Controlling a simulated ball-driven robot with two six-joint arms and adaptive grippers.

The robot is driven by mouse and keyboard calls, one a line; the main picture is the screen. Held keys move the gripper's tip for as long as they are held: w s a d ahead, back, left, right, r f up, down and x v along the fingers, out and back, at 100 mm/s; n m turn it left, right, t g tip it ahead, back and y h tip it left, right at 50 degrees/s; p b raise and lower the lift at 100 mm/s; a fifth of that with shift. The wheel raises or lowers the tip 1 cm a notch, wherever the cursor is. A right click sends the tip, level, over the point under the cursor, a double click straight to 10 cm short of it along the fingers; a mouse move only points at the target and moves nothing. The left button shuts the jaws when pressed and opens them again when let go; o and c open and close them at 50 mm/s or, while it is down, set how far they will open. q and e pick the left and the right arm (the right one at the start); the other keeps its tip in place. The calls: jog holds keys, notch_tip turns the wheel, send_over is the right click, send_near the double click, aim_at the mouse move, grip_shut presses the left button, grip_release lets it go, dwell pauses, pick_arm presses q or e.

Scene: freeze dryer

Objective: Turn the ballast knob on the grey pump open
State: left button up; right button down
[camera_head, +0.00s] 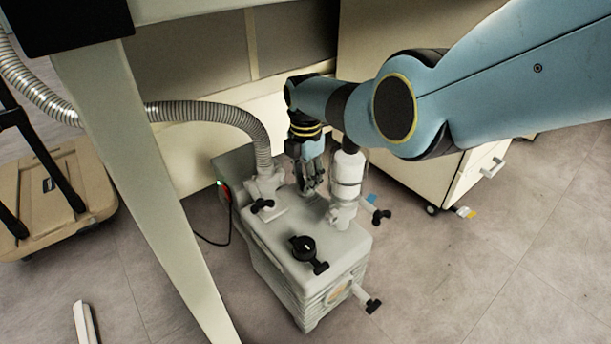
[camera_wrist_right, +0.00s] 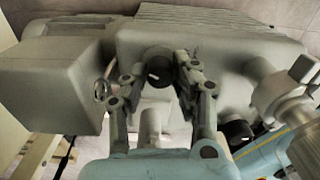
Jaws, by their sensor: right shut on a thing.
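The grey pump (camera_head: 270,238) stands on the floor in the head view, with a corrugated hose on its inlet and a white filter (camera_head: 347,175) on its outlet. My right gripper (camera_head: 311,188) points down over the pump top between these two. In the right wrist view my right gripper (camera_wrist_right: 158,76) has one finger on each side of a black knob (camera_wrist_right: 158,73) with a pale mark, and is shut on it. The fingers hide this knob in the head view. Another black knob (camera_head: 302,247) sits nearer the pump's front end. My left gripper is out of view.
The corrugated hose (camera_head: 205,112) and a pale slanted leg (camera_head: 140,180) are left of the pump. A cream cabinet (camera_head: 425,172) on castors stands behind right. Small black-handled valves stick out from the pump's sides. The floor at front right is clear.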

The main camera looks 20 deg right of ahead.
jog(key=m, duration=0.6)
jog(key=shift+m, duration=0.3)
jog(key=m, duration=0.4)
jog(key=shift+m+p, duration=0.3)
jog(key=shift+p, duration=0.05)
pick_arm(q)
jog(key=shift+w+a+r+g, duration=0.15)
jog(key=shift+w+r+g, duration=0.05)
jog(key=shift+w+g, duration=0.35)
pick_arm(e)
jog(key=shift+m, duration=0.6)
jog(key=c, duration=1.3)
grip_release()
jog(key=shift+c, duration=0.2)
jog(key=o, duration=0.3)
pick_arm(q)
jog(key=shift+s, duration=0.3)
